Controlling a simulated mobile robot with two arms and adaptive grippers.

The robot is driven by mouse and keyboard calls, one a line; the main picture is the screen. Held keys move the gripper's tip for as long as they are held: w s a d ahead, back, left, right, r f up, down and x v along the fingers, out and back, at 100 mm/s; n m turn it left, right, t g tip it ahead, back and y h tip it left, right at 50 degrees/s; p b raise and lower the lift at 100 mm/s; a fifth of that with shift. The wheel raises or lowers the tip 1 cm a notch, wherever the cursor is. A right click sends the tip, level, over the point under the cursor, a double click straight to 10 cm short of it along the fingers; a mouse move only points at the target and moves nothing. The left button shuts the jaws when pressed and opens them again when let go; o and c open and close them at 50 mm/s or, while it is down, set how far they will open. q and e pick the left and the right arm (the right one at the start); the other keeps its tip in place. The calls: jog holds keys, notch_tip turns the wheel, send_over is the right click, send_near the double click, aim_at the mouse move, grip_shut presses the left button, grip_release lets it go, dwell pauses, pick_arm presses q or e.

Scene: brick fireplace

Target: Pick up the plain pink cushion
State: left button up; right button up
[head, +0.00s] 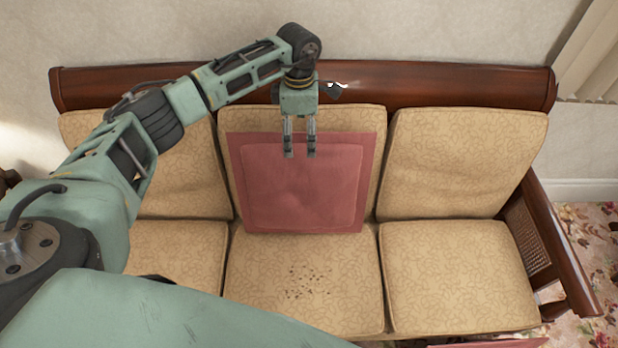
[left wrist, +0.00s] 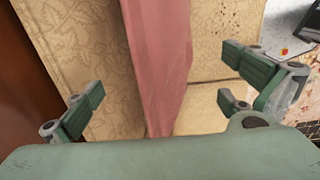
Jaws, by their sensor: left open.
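The plain pink cushion (head: 300,195) leans against the middle back cushion of the sofa, its lower edge at the seat. My left gripper (head: 300,152) points down at the cushion's upper edge, its two fingers apart and overlapping the cushion in the head view. In the left wrist view, the cushion (left wrist: 160,50) shows edge-on as a pink strip between the spread fingers of my left gripper (left wrist: 165,78). I see no grip on it; contact cannot be told. My right gripper is not in view.
The sofa's wooden back rail (head: 430,85) runs behind the gripper. Tan back cushions (head: 460,160) flank the pink one. The middle seat (head: 305,275) bears dark specks. A wooden armrest (head: 550,245) stands at right. A pink edge (head: 490,343) shows at the bottom.

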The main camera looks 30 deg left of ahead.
aim_at(301, 147)
pick_arm(q)
notch_tip(301, 147, down, 4)
jog(key=shift+s+r+p, duration=0.15)
jog(key=shift+r+p, duration=0.1)
jog(key=shift+p, duration=0.15)
jog(key=f, duration=0.3)
jog(key=shift+w+f, duration=0.2)
jog(key=shift+f, duration=0.3)
jog(key=c, duration=2)
jog(key=shift+w+r, duration=0.1)
jog(key=shift+c, duration=0.6)
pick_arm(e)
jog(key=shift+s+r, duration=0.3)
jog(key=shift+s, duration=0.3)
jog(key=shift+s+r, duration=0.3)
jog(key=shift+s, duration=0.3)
pick_arm(q)
jog(key=shift+r, duration=0.15)
jog(key=shift+c, duration=0.2)
